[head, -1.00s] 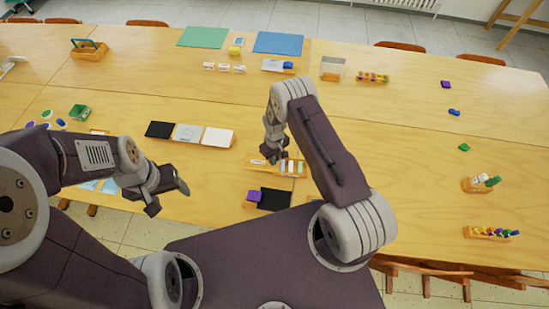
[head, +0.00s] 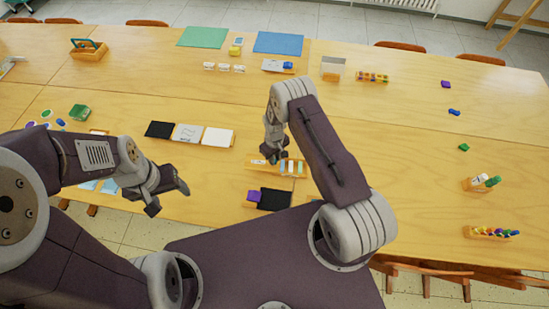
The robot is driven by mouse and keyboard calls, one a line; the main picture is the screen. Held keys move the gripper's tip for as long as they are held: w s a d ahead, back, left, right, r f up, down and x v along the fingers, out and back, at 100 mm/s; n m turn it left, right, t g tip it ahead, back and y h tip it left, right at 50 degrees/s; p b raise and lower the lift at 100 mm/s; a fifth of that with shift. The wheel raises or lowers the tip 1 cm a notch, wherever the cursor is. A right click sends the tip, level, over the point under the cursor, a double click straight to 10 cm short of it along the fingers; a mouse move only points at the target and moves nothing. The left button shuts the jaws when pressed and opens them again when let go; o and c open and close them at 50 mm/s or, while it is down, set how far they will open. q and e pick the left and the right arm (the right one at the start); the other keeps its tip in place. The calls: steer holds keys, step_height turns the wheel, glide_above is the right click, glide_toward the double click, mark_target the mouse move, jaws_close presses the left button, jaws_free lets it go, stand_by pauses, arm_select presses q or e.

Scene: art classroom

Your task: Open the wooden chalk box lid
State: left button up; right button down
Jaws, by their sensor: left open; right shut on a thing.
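The wooden chalk box (head: 250,166) is a low, wide box near the front edge of the table, with pale and light-blue sticks showing toward its right end. My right gripper (head: 271,158) reaches down over the middle of the box from the right and is shut on a small part there, which appears to be its lid. The fingers and arm hide much of that part, so I cannot tell how far the lid is from the box.
A purple block and black pad on a tray (head: 250,206) lie just in front of the chalk box. A row of black, grey and white pads (head: 189,133) lies to its left. Table space right of my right arm is mostly clear, with marker holders (head: 475,184) farther right.

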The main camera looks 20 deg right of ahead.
steer(key=shift+w+a+f+b, duration=0.2)
steer(key=shift+a+b, duration=0.2)
steer(key=shift+b, duration=0.2)
steer(key=shift+w+a+f+b, duration=0.1)
steer(key=shift+w+a+b, duration=0.1)
steer(key=shift+a+b, duration=0.3)
steer(key=shift+a+r, duration=0.1)
steer(key=shift+r, duration=0.25)
steer(key=c, duration=1.3)
jaws_free()
step_height(320, 180, up, 9)
steer(key=b, duration=0.2)
step_height(320, 180, down, 9)
steer(key=shift+f+p, duration=0.1)
steer(key=shift+p, duration=0.35)
